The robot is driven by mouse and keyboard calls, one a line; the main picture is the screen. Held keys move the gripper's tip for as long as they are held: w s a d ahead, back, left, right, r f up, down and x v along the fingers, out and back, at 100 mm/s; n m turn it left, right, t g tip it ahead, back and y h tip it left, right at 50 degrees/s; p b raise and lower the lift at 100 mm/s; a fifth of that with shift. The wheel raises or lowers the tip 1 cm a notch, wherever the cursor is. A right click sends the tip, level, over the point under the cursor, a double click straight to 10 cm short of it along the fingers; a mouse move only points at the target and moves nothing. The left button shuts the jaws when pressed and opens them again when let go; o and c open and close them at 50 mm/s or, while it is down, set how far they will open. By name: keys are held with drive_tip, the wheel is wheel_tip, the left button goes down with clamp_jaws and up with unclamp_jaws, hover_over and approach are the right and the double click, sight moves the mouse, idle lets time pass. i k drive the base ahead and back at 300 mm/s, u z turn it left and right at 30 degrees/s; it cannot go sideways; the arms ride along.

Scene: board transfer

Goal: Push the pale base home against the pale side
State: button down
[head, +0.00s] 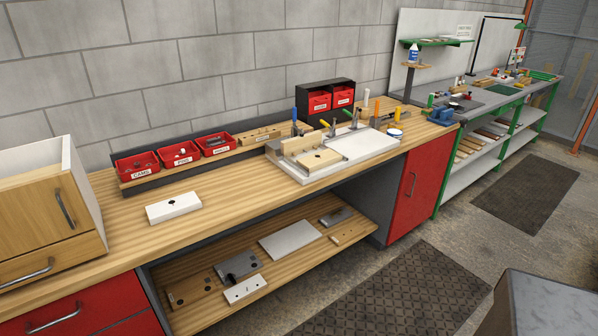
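A pale wooden board with a dark hole (319,159), perhaps the pale base, lies flat in a white tray (367,146) on the wooden bench. A pale beige upright block (283,156), perhaps the pale side, stands at the tray's left end, close beside the board. At this size I cannot tell whether the two touch. A white block with a dark hole (173,207) lies apart on the bench to the left. My gripper is not in view.
Red bins (137,166) line the bench's back, with clamps (329,127) behind the tray. A wooden cabinet (45,205) stands at left. The bench front between the white block and tray is clear. Boards and plates (290,240) lie on the lower shelf.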

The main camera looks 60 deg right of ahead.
sight(312, 163)
drive_tip(key=z, duration=0.45)
drive_tip(key=k, duration=0.1)
drive_tip(key=u, duration=0.5)
drive_tip(key=i, duration=0.5)
drive_tip(key=u, duration=1.25)
drive_tip(key=k, duration=0.1)
drive_tip(key=z, duration=2.6)
